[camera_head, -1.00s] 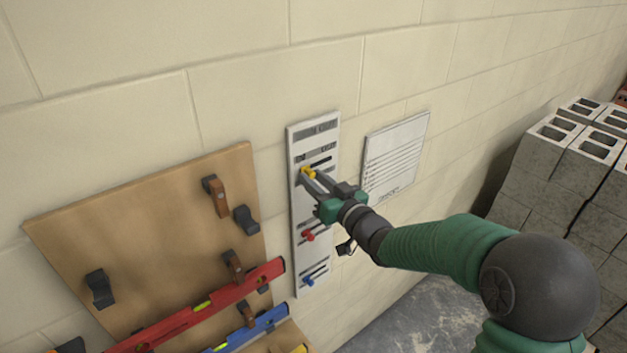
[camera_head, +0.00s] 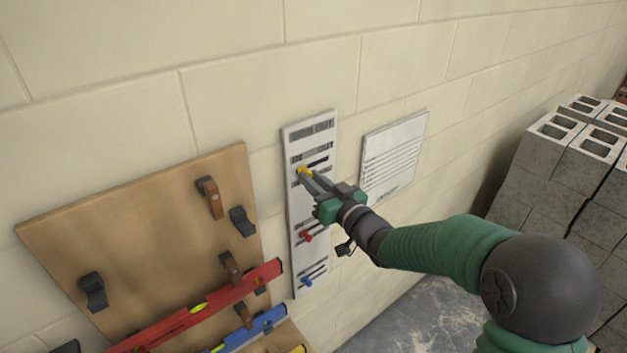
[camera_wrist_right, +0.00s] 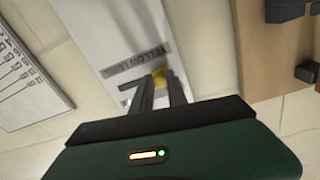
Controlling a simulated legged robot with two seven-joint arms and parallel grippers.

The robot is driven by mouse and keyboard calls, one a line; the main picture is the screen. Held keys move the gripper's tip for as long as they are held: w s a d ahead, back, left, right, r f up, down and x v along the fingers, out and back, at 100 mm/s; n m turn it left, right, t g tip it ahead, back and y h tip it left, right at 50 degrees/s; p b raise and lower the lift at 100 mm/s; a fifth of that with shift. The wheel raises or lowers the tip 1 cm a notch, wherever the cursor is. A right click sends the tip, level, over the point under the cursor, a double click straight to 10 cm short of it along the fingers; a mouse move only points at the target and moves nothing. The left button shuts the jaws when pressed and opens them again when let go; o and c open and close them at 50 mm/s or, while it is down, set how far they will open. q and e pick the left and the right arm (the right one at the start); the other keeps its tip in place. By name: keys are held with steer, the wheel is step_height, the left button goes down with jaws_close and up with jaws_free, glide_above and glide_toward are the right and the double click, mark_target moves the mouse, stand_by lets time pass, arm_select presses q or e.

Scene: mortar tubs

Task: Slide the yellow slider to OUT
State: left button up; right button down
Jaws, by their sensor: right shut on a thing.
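The yellow slider (camera_head: 302,170) sits in the upper part of a tall white panel (camera_head: 309,128) on the block wall, toward the panel's left edge. My right gripper (camera_head: 306,174) is shut on the yellow slider. In the right wrist view the yellow slider (camera_wrist_right: 160,77) shows between the fingertips of the gripper (camera_wrist_right: 160,88), beside a grey label strip. The panel's small lettering is too blurred to read surely in the head view. Below on the panel are a red slider (camera_head: 306,236) and a blue slider (camera_head: 307,282). My left gripper is not in view.
A white printed sheet (camera_head: 394,150) hangs right of the panel. A wooden board (camera_head: 130,220) with hooks and straps is at the left, with a red level (camera_head: 200,305) and a blue level (camera_head: 255,329) before it. Grey blocks (camera_head: 545,165) are stacked at the right.

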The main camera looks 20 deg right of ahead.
steer(key=shift+f, duration=0.2)
